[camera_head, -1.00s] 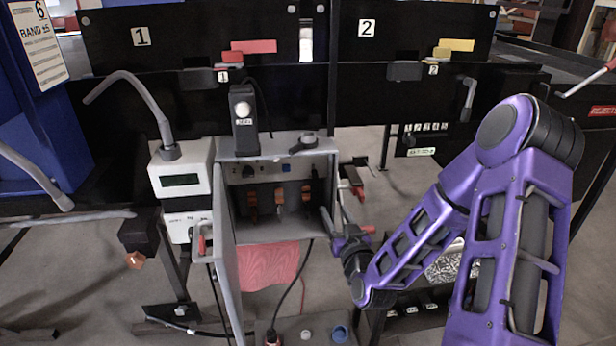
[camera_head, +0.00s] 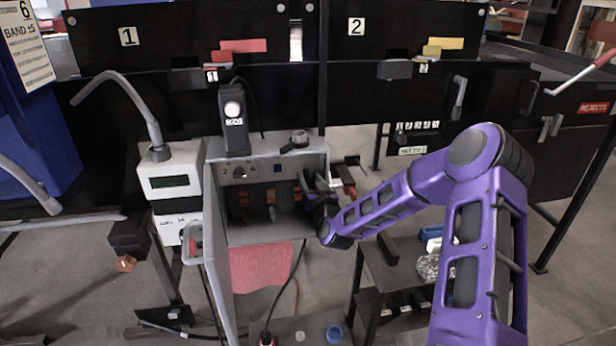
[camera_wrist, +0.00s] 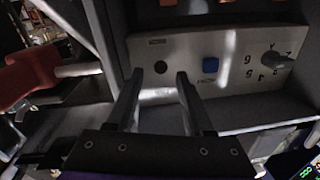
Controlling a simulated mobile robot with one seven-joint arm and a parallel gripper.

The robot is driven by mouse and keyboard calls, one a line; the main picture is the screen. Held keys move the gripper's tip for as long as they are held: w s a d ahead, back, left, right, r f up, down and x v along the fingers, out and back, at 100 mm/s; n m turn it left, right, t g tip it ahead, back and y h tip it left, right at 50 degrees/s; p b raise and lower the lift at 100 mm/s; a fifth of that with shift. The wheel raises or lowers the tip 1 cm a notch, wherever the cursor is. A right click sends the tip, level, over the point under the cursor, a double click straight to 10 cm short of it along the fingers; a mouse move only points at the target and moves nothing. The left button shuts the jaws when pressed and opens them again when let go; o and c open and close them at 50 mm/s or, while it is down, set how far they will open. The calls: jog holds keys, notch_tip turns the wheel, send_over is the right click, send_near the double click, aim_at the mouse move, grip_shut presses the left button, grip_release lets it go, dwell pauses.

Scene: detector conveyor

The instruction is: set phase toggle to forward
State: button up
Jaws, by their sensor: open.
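An open grey cabinet (camera_head: 265,149) stands mid-scene in the head view. Its inner panel shows in the wrist view (camera_wrist: 215,80), upside down, with a digit-marked knob (camera_wrist: 278,62), a blue square button (camera_wrist: 211,70) and a small dark round control (camera_wrist: 161,67) beside a dark label. The label is too small to read, so I cannot tell if this control is the phase toggle. My gripper (camera_wrist: 160,76) is open and empty, its fingertips in front of the dark control, one on each side of it in the picture. In the head view my gripper (camera_head: 312,188) is at the cabinet's right side.
Orange-handled switches (camera_head: 271,197) sit lower in the cabinet. The cabinet door (camera_head: 216,240) hangs open at left. A white meter box (camera_head: 170,182) stands left of it. A lamp unit (camera_head: 233,115) and a dark knob (camera_head: 297,140) are on top. A small table (camera_head: 405,280) is at right.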

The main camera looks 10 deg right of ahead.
aim_at(306, 171)
jog(key=shift+w+a, duration=0.1)
jog(key=shift+w, duration=1.05)
grip_shut()
